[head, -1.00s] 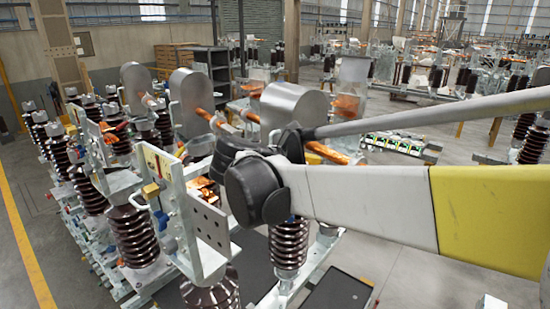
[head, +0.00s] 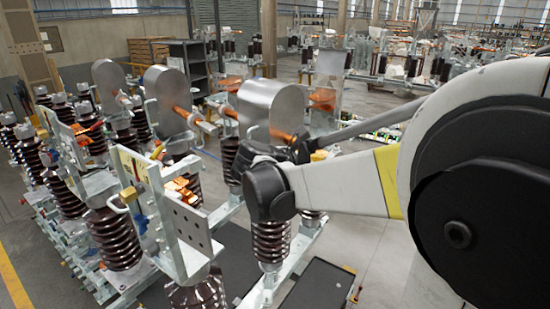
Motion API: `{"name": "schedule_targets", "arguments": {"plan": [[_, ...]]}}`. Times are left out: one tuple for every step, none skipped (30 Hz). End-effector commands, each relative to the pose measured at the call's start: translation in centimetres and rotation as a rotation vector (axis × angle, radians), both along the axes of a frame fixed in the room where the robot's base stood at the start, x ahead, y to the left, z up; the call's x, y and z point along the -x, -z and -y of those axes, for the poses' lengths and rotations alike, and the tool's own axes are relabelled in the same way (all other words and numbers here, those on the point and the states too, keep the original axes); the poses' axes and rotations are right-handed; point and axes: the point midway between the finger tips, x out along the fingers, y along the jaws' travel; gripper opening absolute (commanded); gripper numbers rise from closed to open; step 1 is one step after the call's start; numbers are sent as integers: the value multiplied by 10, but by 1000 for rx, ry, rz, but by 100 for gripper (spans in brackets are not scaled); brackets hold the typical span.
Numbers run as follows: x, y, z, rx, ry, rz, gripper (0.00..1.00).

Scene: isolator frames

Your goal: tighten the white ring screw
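I cannot make out the white ring screw for certain. A pale loop (head: 119,203) shows on the left side of the nearest isolator frame, but it is too small to tell whether it is a ring screw. The nearest metal bracket (head: 187,222), a plate with several holes, stands upright above a brown ribbed insulator. My arm reaches in from the right, and its dark joint (head: 269,190) shows in front of the isolator frame. My gripper is not visible.
Rows of brown ribbed insulators (head: 112,238) stand on pale metal frames at the left. Large rounded metal covers (head: 267,106) and copper bars (head: 181,111) rise behind them. A dark flat panel (head: 316,288) lies low at front centre. Grey floor (head: 385,262) shows to its right.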

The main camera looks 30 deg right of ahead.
Motion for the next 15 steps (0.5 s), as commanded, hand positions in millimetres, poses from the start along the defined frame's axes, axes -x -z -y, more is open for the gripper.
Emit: {"name": "schedule_targets", "arguments": {"plan": [[0, 0, 0, 0, 0, 0, 0], [0, 0, 0, 0, 0, 0, 0], [0, 0, 0, 0, 0, 0, 0], [0, 0, 0, 0, 0, 0, 0], [0, 0, 0, 0, 0, 0, 0], [0, 0, 0, 0, 0, 0, 0], [0, 0, 0, 0, 0, 0, 0], [0, 0, 0, 0, 0, 0, 0], [0, 0, 0, 0, 0, 1, 0], [0, 0, 0, 0, 0, 2, 0], [0, 0, 0, -1, 1, 4, 0], [0, 0, 0, -2, 0, 8, 0], [1, 0, 0, -3, 1, 13, 0], [1, 1, 0, -4, 1, 19, 0], [1, 1, 0, -5, 1, 29, 0]]}}
